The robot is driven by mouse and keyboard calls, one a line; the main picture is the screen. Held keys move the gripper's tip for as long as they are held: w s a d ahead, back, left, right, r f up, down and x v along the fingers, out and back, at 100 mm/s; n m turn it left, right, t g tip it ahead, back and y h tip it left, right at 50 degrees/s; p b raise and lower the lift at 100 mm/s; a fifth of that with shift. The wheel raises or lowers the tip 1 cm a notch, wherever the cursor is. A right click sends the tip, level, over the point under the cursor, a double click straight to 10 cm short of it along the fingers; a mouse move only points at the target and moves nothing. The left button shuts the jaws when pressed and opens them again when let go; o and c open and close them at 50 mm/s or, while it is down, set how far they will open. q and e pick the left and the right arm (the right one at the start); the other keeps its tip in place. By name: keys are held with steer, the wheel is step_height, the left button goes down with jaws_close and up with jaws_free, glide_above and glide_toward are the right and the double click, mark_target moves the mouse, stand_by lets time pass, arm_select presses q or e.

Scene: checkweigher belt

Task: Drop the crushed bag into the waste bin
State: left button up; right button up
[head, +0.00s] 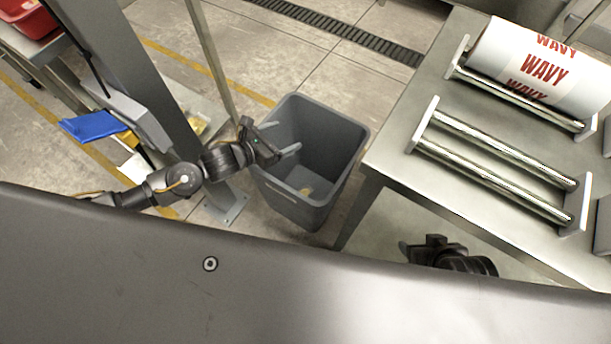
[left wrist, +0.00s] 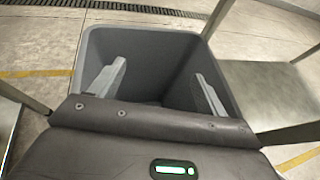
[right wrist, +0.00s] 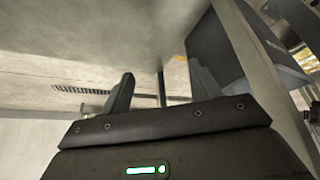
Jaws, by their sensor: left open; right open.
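The grey waste bin (head: 283,197) stands on the floor left of the steel table. It also fills the middle of the left wrist view (left wrist: 150,42). A small yellowish thing (head: 306,191) lies at the bottom inside the bin; it may be the crushed bag, but it is too small to tell. My left gripper (head: 281,138) is open and empty over the left side of the bin's opening. My right gripper (head: 405,248) is low by the table's near side, partly hidden by my body; the right wrist view shows its fingers (right wrist: 160,85) apart with nothing between them.
The steel table (head: 400,180) carries roller frames (head: 500,165) and a white film roll (head: 540,70) marked WAVY. A red tray (head: 30,18) is at upper left.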

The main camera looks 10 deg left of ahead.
arm_select(q)
steer(key=v, duration=0.6)
arm_select(e)
steer(key=s, duration=0.1)
steer(key=d+g, duration=0.1)
steer(key=s, duration=0.1)
steer(key=shift+s+d+f+g+h, duration=0.2)
steer(key=shift+s+f+g+h, duration=0.1)
steer(key=shift+g, duration=0.1)
arm_select(q)
steer(key=shift+s+r, duration=0.1)
steer(key=shift+s, duration=0.05)
arm_select(e)
steer(key=shift+r, duration=0.1)
